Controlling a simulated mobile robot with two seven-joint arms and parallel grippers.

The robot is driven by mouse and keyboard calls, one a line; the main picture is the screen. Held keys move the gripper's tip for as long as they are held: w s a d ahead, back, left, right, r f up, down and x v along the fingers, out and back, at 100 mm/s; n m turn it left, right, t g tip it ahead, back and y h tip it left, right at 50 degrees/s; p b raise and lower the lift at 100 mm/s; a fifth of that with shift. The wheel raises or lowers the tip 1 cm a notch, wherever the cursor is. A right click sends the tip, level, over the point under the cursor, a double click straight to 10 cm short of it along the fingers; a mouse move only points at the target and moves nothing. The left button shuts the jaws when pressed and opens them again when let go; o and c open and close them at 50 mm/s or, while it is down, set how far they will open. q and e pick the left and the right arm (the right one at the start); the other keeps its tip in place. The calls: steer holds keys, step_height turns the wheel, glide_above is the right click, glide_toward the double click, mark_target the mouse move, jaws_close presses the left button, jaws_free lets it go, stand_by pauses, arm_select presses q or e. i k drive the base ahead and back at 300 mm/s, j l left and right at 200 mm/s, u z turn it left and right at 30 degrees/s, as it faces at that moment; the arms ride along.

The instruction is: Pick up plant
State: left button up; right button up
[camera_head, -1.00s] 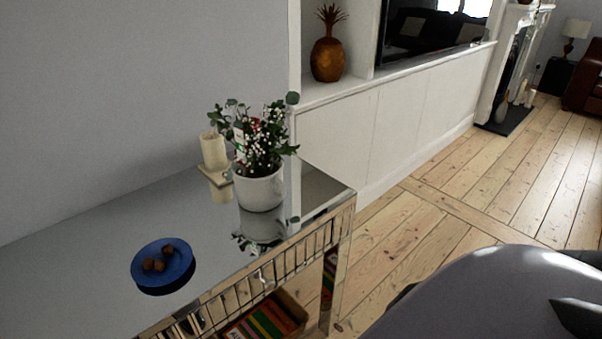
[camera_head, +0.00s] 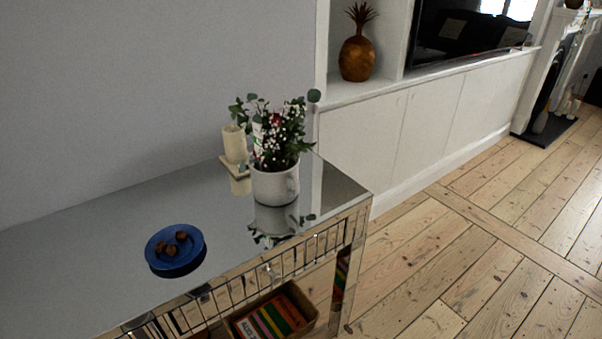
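The plant (camera_head: 275,140) has green leaves, small white flowers and some red. It stands upright in a white pot (camera_head: 275,186) near the right end of a mirrored console table (camera_head: 110,235). The pot's reflection shows in the table top. Neither of my grippers is in view, and nothing touches the plant.
A cream candle (camera_head: 234,143) on a holder stands close behind the plant, to its left. A blue plate (camera_head: 175,250) with several brown pieces lies on the table at the front left. A box of books (camera_head: 270,316) sits below. The wooden floor (camera_head: 480,250) at right is clear.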

mark_target(273, 167)
steer(key=u, duration=0.35)
steer(key=i+l+u, duration=0.1)
steer(key=l+u, duration=0.15)
steer(key=l, duration=0.15)
steer(key=l+u, duration=0.25)
steer(key=l, duration=0.15)
steer(key=i+l+u, duration=0.15)
steer(key=l, duration=1)
steer(key=l+u, duration=0.15)
steer(key=l, duration=1.05)
steer(key=i, duration=0.05)
